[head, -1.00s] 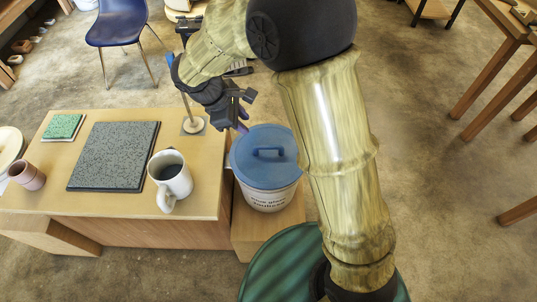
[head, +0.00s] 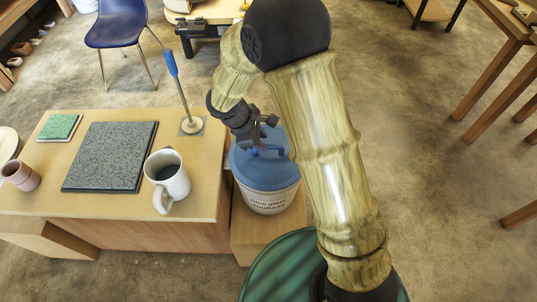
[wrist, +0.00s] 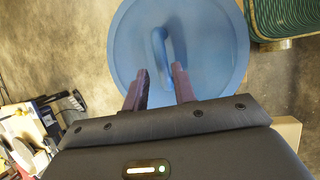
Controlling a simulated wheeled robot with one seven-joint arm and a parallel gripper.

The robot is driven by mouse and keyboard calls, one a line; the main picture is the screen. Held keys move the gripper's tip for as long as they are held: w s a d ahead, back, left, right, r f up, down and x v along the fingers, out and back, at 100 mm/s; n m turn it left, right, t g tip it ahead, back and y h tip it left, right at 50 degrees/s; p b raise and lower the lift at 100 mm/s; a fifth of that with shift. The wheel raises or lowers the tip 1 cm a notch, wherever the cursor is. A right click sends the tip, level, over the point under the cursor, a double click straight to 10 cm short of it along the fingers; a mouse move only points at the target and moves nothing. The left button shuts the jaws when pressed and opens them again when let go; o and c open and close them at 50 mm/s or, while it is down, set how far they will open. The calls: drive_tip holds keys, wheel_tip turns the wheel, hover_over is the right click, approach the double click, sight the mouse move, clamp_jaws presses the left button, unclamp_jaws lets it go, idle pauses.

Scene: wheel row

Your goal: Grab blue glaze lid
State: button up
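The blue glaze lid (head: 250,176) sits on a white labelled bucket (head: 268,201) at the right of the table. In the wrist view the round blue lid (wrist: 215,60) fills the upper middle, with its raised bar handle (wrist: 162,47) near the centre. My gripper (head: 262,145) is over the lid, close to the handle. In the wrist view my gripper (wrist: 160,75) is open, with its two fingers apart and the near end of the handle between or just beyond their tips. I cannot tell whether the fingers touch the handle. Nothing is held.
The bucket stands on a low wooden box (head: 248,236) beside the table (head: 120,212). The table holds a white mug (head: 168,182), a grey speckled slab (head: 110,156), a green tile (head: 58,127), a pink cup (head: 20,175) and a blue-handled rod on a base (head: 192,125).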

sight(268, 151)
drive_tip(key=b+x, duration=0.1)
drive_tip(key=x, duration=0.4)
drive_tip(key=shift+a+f, duration=0.1)
drive_tip(key=shift+f, duration=0.15)
drive_tip(key=shift+c, duration=0.2)
clamp_jaws()
